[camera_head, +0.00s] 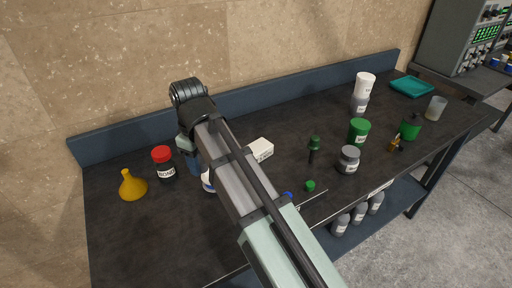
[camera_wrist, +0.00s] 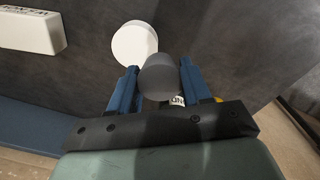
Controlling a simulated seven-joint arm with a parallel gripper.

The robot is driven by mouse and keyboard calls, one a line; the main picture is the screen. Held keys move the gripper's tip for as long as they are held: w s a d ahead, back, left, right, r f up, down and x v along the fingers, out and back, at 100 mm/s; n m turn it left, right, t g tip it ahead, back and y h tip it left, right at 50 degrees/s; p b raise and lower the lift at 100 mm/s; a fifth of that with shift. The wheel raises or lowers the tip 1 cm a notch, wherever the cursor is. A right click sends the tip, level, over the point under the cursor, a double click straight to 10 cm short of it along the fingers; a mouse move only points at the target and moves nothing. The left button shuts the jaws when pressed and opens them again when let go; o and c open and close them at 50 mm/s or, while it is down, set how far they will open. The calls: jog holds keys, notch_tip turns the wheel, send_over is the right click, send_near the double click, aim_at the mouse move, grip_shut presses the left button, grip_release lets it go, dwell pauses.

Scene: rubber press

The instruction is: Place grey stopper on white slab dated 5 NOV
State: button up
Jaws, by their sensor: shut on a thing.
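The grey stopper (camera_wrist: 158,75) is between the two blue fingers of my gripper (camera_wrist: 158,86) in the wrist view, and my gripper is shut on it. A white slab (camera_wrist: 30,28) lies on the bench at the upper left of the wrist view, apart from the stopper. Dark print shows on its edge, upside down and cut off. In the head view a white slab (camera_head: 261,149) lies just right of my arm, its print too small to read. My arm hides most of the gripper and the stopper there.
A white round top (camera_wrist: 135,43) is close beside the stopper. A green-handled tool (camera_head: 314,146) and a grey jar (camera_head: 348,160) stand right of the slab.

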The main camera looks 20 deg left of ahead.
aim_at(257, 146)
jog(key=w+d+r+m, duration=0.1)
jog(key=w+d+r, duration=0.1)
jog(key=w+d, duration=0.6)
jog(key=w+d+r+m, duration=0.1)
jog(key=w+d+r, duration=0.15)
jog(key=w, duration=0.85)
jog(key=shift+w+d+f+n, duration=0.1)
jog(key=shift+f+n, duration=0.6)
jog(key=shift+f, duration=1)
jog(key=shift+w+f+n, duration=0.15)
jog(key=shift+f+n, duration=0.55)
jog(key=shift+f, duration=0.95)
jog(key=shift+w+d+f+n, duration=0.1)
jog(key=shift+f+n, duration=0.6)
jog(key=shift+f, duration=1)
jog(key=shift+f, duration=0.15)
jog(key=o, duration=1.1)
jog(key=shift+c, duration=0.2)
notch_tip(257, 146, up, 12)
